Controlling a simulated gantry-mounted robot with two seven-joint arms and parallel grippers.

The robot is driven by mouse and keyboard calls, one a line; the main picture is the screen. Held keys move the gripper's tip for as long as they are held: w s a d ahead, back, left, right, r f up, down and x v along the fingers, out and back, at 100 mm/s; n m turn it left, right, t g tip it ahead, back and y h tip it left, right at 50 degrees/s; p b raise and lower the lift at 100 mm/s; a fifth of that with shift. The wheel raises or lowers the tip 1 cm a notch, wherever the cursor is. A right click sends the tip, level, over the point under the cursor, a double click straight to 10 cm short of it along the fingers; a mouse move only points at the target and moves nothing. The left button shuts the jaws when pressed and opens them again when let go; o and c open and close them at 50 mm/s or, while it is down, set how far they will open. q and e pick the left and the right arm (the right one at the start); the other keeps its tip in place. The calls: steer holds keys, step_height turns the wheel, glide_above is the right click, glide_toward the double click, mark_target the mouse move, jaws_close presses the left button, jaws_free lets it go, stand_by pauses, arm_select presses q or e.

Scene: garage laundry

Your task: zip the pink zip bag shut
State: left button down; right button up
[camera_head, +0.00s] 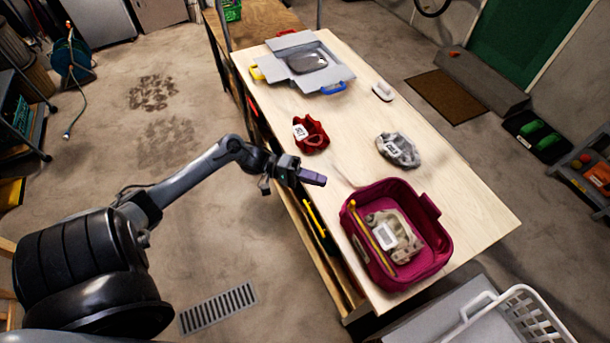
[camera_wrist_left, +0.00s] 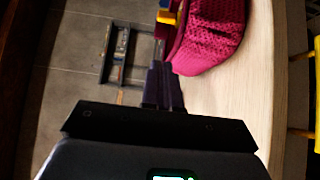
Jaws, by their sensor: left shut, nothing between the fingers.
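The pink zip bag (camera_head: 425,268) stands open at the near end of the table, and I see down into it. Inside lies a beige cloth bundle (camera_head: 407,243) with a white label. A thin yellow strip (camera_head: 364,230) runs along the bag's left side. My left gripper (camera_head: 313,178) is shut and empty, above the table's left edge, up and left of the bag and apart from it. In the left wrist view its closed fingers (camera_wrist_left: 163,88) point toward the bag's magenta side (camera_wrist_left: 212,35), with small yellow and blue parts beside it. My right gripper is not in view.
A red cloth bundle (camera_head: 310,134) and a grey one (camera_head: 398,149) lie on the wooden table (camera_head: 460,195). A grey open box (camera_head: 288,44) and a small white item (camera_head: 382,91) are farther back. A white basket (camera_head: 530,318) stands near right. Bare tabletop lies right of the bag.

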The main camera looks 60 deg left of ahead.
mark_target(352, 205)
arm_select(q)
steer(key=w+d, duration=0.2)
steer(key=d, duration=0.5)
steer(key=shift+d, duration=0.15)
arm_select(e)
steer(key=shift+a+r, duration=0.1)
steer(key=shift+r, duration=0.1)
arm_select(q)
steer(key=shift+d, duration=0.1)
